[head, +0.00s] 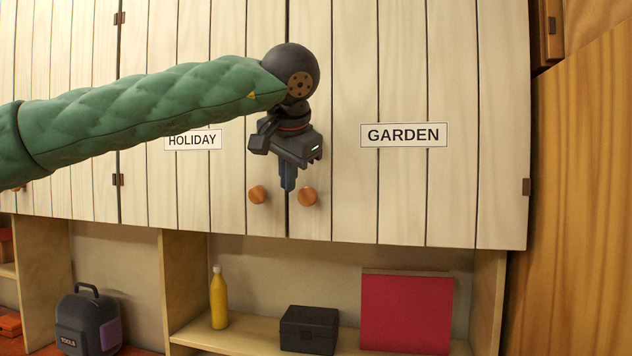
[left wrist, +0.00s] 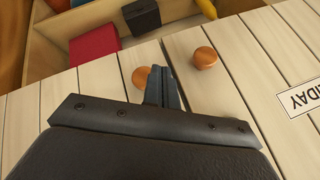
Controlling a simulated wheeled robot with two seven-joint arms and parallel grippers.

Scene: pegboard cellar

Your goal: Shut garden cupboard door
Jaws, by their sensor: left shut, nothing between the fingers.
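The garden cupboard door (head: 400,190) is a pale plank door with a GARDEN label (head: 404,134). It looks flush with the holiday door (head: 230,185) on its left, with only a thin dark seam between them. Its round wooden knob (head: 307,196) is near its lower left corner; the knob also shows in the left wrist view (left wrist: 139,76), partly behind the fingers. My left gripper (head: 287,186) is shut and empty, in front of the seam beside this knob. It also shows in the left wrist view (left wrist: 168,88). I cannot tell whether the fingertips touch the door. My right gripper is out of view.
The holiday door's knob (head: 257,194) is just left of the fingers. Below the doors, an open shelf holds a yellow bottle (head: 219,298), a dark box (head: 309,328) and a red panel (head: 406,313). A TOOLS backpack (head: 88,322) stands lower left. A wood panel (head: 580,200) borders the right.

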